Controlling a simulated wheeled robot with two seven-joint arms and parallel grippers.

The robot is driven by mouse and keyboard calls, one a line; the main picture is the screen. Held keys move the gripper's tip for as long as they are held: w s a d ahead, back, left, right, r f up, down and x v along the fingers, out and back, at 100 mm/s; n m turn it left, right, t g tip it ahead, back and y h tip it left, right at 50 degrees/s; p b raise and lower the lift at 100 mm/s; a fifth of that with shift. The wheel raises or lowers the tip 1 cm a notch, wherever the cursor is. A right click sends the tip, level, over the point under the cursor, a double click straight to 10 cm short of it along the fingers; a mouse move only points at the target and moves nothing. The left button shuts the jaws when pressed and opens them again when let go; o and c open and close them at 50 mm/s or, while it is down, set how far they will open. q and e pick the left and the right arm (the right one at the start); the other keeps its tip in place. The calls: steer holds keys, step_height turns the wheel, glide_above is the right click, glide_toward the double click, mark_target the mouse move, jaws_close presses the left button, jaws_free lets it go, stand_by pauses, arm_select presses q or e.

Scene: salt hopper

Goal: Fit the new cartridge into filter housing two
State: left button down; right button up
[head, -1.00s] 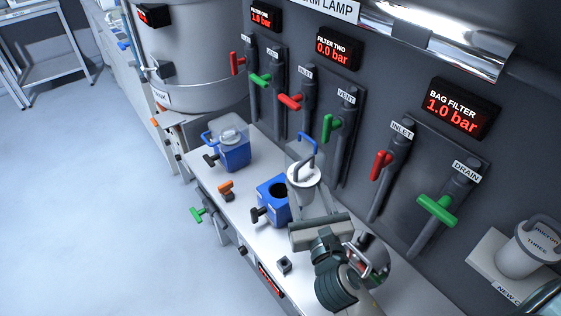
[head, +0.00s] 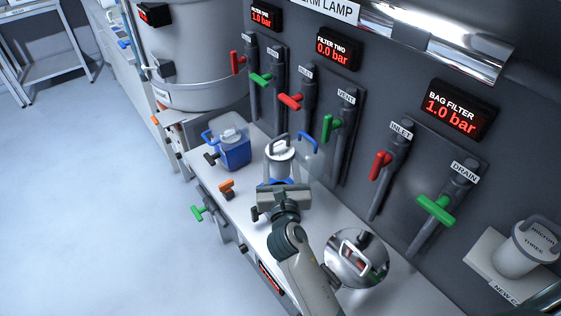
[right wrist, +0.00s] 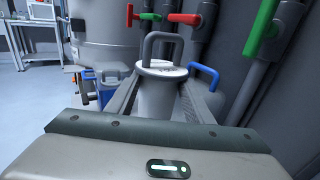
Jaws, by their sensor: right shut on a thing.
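The white cartridge (head: 281,160) with its grey loop handle stands upright between the fingers of my right gripper (head: 282,182), which is shut on it. In the right wrist view the cartridge (right wrist: 159,92) has a grey finger on each side. In the head view the cartridge is over filter housing two (head: 264,183), a blue block mostly hidden by my gripper. I cannot tell whether its lower end is inside the opening. A clear cover with a blue handle (head: 307,143) is just behind the cartridge. My left gripper is not in view.
Filter one (head: 234,150), blue with a clear cover, stands to the left. Red and green valve handles (head: 328,128) project from the wall behind. The filter two display (head: 338,50) reads 0.0 bar. Another cartridge (head: 525,250) sits on a shelf at the right. A shiny round metal part (head: 345,272) is nearby.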

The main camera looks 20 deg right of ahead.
mark_target(281, 178)
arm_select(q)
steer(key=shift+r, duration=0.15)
arm_select(e)
steer(key=shift+r, duration=0.1)
